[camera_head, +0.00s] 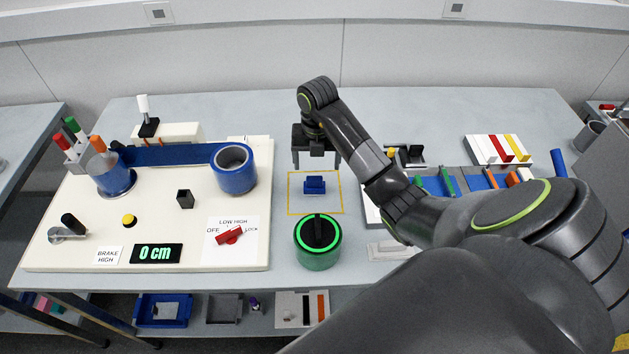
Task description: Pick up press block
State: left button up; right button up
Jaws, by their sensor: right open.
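A small blue block (314,186), which looks like the press block, lies on the table inside a thin yellow square outline (300,211). My right gripper (316,164) hangs above and just behind the block in the picture, fingers pointing down and spread apart. Nothing shows between its fingers, and it looks apart from the block. My right arm comes in from the lower right and covers part of the table there. My left gripper is not in view.
A cream panel (70,215) with a blue belt (170,155) and rollers fills the left. A tray of coloured parts (440,181) lies right, partly behind my arm. The table behind the gripper is clear.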

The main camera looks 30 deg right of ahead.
aim_at(314, 177)
jog(key=shift+f+b, duration=1.85)
jog(key=shift+f, duration=0.4)
jog(key=shift+w+a+f, duration=0.1)
jog(key=shift+a+f, duration=0.1)
jog(key=shift+f, duration=1.8)
jog(key=c, duration=1.1)
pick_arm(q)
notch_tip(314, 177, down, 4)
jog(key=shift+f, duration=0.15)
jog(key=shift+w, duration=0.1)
pick_arm(e)
jog(key=shift+w+r, duration=0.1)
jog(key=shift+r, duration=0.05)
